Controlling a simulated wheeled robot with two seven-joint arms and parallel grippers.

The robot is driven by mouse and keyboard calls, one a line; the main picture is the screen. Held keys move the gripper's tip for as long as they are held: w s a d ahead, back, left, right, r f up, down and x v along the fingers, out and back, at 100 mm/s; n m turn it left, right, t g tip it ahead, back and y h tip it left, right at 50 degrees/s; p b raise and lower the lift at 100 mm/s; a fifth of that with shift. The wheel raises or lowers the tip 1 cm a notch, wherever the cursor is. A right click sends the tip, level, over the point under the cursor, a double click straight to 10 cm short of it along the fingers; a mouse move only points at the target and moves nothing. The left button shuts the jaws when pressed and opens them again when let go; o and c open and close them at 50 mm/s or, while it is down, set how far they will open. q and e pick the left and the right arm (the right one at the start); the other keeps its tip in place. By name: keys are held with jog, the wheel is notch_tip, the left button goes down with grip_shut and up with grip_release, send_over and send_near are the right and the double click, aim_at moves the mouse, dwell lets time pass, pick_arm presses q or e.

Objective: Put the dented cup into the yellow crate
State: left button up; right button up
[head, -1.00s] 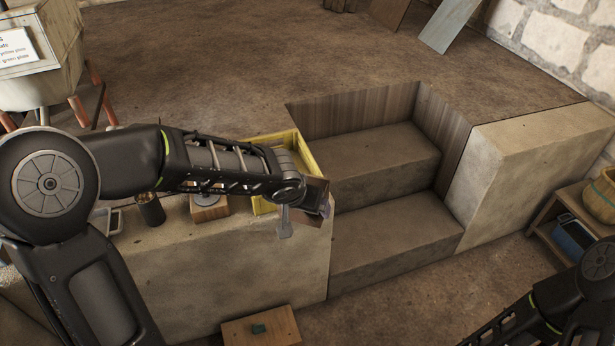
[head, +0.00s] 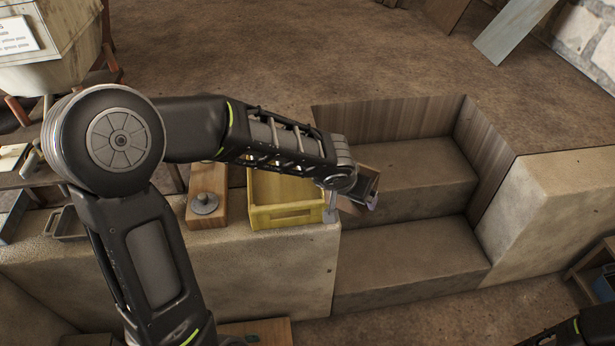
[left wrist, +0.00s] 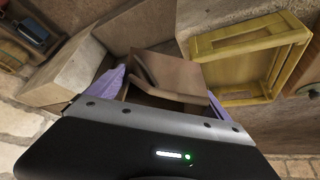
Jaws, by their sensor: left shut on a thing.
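The yellow crate (head: 285,213) stands on the stone ledge beside the steps; it also shows in the left wrist view (left wrist: 255,38), and its visible inside looks empty. My left gripper (head: 368,196) is just right of the crate, over the steps. Its purple fingertips (left wrist: 165,92) are shut on a brown angular thing (left wrist: 178,73) with slanted flat faces. I cannot tell whether this is the dented cup. No other cup is clearly visible now; my left arm hides part of the ledge.
A wooden block with a grey round piece (head: 206,203) stands left of the crate. A small tray (head: 68,224) lies farther left. The steps (head: 405,245) drop away on the right, beside a stone wall block (head: 560,200).

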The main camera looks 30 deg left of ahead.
pick_arm(q)
jog(key=shift+w+d+r, duration=0.1)
jog(key=shift+w+d, duration=0.05)
jog(key=shift+w, duration=0.35)
jog(key=shift+s+r, duration=0.1)
jog(key=shift+s, duration=0.2)
jog(key=shift+w+a+f+b, duration=0.25)
jog(key=shift+a+f+b, duration=0.05)
jog(key=shift+b, duration=0.05)
jog(key=w+a+f+n+y+b, duration=0.1)
jog(key=a+n+b, duration=0.1)
jog(key=a+b, duration=0.5)
jog(key=w+a+f+n+y+b, duration=0.1)
jog(key=a+f+n+b, duration=0.1)
jog(key=a+b, duration=0.5)
jog(key=w+a+f+n+g+y+b, duration=0.1)
jog(key=a+f+n+b, duration=0.1)
jog(key=a+b, duration=0.5)
jog(key=n+b, duration=0.1)
jog(key=b, duration=0.1)
jog(key=shift+y+b, duration=0.3)
jog(key=shift+b, duration=0.1)
pick_arm(e)
notch_tip(320, 180, down, 24)
jog(key=shift+w+d+f, duration=0.15)
jog(key=shift+w+f, duration=0.05)
jog(key=shift+w, duration=0.2)
pick_arm(q)
jog(key=shift+f, duration=0.15)
